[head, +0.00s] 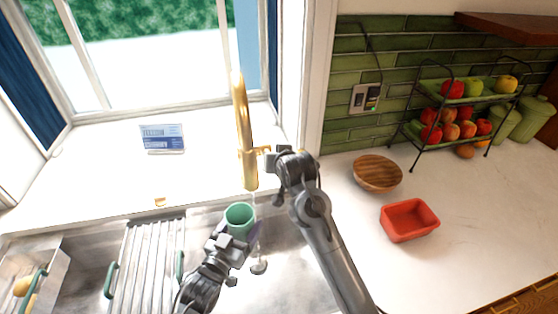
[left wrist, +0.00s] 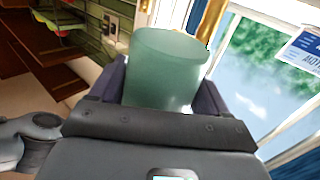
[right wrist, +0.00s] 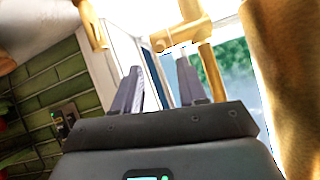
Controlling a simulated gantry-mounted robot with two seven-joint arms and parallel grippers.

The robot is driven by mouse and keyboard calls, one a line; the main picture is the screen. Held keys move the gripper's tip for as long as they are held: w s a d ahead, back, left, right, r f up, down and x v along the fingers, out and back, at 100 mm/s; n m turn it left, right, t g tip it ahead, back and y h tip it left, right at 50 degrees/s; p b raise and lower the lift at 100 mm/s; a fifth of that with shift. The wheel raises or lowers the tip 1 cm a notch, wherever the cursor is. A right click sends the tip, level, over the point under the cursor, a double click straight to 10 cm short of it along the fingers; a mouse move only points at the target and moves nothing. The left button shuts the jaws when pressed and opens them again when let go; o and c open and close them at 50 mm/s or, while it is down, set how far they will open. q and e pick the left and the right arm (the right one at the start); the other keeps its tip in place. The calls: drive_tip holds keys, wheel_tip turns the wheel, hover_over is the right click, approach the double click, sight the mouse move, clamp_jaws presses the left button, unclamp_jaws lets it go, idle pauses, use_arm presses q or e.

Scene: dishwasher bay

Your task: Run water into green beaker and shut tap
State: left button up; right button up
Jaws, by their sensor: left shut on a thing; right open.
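The green beaker (head: 239,217) is upright over the sink, and it fills the space between the fingers in the left wrist view (left wrist: 165,75). My left gripper (head: 238,238) is shut on it. The brass tap (head: 243,120) rises behind the sink, its spout end above and slightly right of the beaker. A faint pale streak, apparently water, runs below the spout along the beaker's right side; I cannot tell whether any enters the beaker. My right gripper (right wrist: 158,68) is open, its fingertips just short of the tap's side handle (right wrist: 182,34). The beaker's inside is too small to read.
A drain (head: 259,267) shows in the sink beside a ribbed rack (head: 151,262). A blue-and-white sign (head: 162,138) stands on the sill. A wooden bowl (head: 377,173), a red dish (head: 409,220) and a fruit rack (head: 412,130) occupy the right counter.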

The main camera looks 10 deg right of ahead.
drive_tip(key=shift+v, duration=1.9)
use_arm(q)
drive_tip(key=x, duration=0.7)
drive_tip(key=shift+w, duration=0.2)
drive_tip(key=shift+d, duration=0.1)
drive_tip(key=v, duration=0.7)
drive_tip(key=shift+s, duration=0.2)
